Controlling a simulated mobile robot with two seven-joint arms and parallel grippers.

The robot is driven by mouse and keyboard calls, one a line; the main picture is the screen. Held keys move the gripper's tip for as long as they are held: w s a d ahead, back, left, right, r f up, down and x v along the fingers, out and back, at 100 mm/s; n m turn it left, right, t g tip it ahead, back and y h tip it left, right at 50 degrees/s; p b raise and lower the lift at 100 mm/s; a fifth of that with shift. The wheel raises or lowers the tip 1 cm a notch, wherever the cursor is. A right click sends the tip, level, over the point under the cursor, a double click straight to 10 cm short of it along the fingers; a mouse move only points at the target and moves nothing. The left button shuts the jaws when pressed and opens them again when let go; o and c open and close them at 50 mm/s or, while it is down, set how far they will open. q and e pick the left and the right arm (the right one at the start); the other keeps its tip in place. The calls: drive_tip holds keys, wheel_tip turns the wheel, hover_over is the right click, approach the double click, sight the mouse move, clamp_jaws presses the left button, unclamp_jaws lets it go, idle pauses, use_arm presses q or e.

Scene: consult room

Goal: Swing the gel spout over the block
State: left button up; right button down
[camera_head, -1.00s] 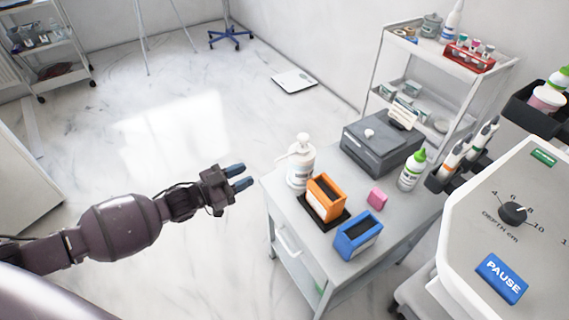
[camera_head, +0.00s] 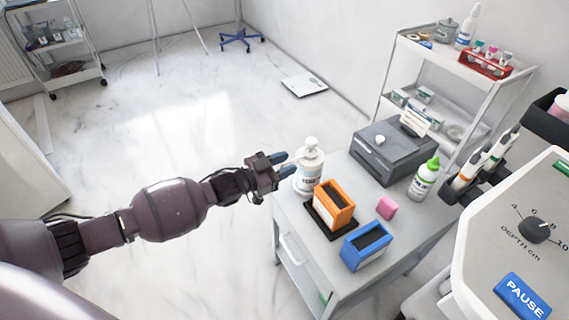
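A white pump bottle of gel (camera_head: 309,181) stands upright at the back left corner of the grey cart. Its pump head (camera_head: 311,146) shows, but its spout is hard to make out beside my gripper's fingers. My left gripper (camera_head: 285,165) is open, with two blue fingertips apart, at the left side of the bottle near its shoulder. I cannot tell whether it touches. A small pink block (camera_head: 386,207) lies on the cart to the right of the bottle, beyond the orange holder. My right gripper is not in view.
On the cart (camera_head: 312,247), an orange holder (camera_head: 335,204) on a black base and a blue open box (camera_head: 366,246) stand near the bottle. A grey case (camera_head: 393,153) and a green-capped bottle (camera_head: 424,180) stand behind. A console (camera_head: 510,235) is at right.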

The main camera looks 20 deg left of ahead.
use_arm(q)
clamp_jaws()
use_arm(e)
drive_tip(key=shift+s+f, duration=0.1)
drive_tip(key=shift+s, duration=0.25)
use_arm(q)
drive_tip(key=shift+d+r, duration=0.1)
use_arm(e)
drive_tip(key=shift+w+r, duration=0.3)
